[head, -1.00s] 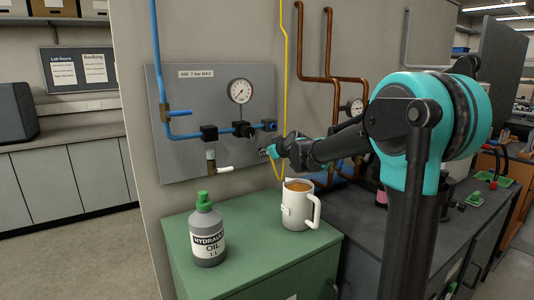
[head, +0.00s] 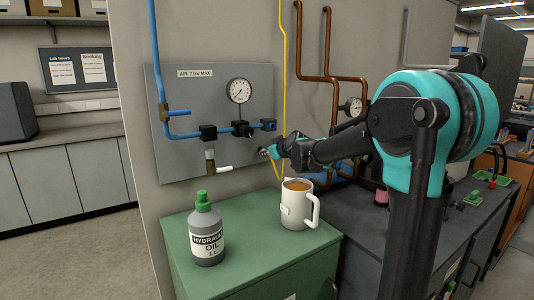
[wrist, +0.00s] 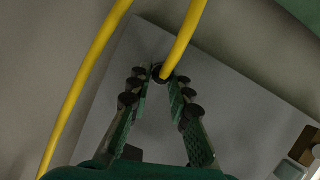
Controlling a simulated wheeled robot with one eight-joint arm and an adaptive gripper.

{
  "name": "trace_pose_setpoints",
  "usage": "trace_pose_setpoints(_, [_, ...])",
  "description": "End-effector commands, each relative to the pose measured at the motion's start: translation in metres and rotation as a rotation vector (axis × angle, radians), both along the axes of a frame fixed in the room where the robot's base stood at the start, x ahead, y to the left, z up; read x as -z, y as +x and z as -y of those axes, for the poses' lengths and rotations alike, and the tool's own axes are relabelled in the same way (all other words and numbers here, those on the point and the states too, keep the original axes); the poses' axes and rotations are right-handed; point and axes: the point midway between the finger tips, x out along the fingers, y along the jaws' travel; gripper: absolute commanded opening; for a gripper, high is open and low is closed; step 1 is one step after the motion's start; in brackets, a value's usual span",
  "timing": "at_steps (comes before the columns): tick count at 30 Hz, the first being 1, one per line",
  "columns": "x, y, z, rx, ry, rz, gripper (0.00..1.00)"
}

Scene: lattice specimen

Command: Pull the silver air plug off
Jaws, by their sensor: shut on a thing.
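My gripper (head: 269,151) is at the lower right of the grey air panel (head: 178,125), close to its face. In the wrist view its two fingers (wrist: 158,84) converge from both sides on a small dark round end where the yellow hose (wrist: 183,38) arrives. The fingers are shut on this piece, which I take to be the air plug (wrist: 158,73). Its silver body is mostly hidden by the fingertips and the hose. In the head view the plug is too small and covered to make out. It appears to sit at the panel; I cannot tell whether it is still seated.
A white mug (head: 296,208) of brown drink and a hydraulic oil bottle (head: 206,232) stand on the green cabinet (head: 262,262) below my gripper. A pressure gauge (head: 239,91), blue pipe and valves are left of it. Copper pipes (head: 329,60) run to the right.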

Motion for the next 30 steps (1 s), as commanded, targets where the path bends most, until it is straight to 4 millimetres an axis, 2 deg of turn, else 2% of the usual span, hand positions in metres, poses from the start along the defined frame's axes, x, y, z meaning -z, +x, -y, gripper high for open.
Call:
trace_pose_setpoints(11, [0.000, -0.003, 0.003, 0.000, 0.001, 0.000, 0.00])
trace_pose_setpoints(30, [0.000, -0.035, 0.024, 0.000, 0.000, 0.000, 0.00])
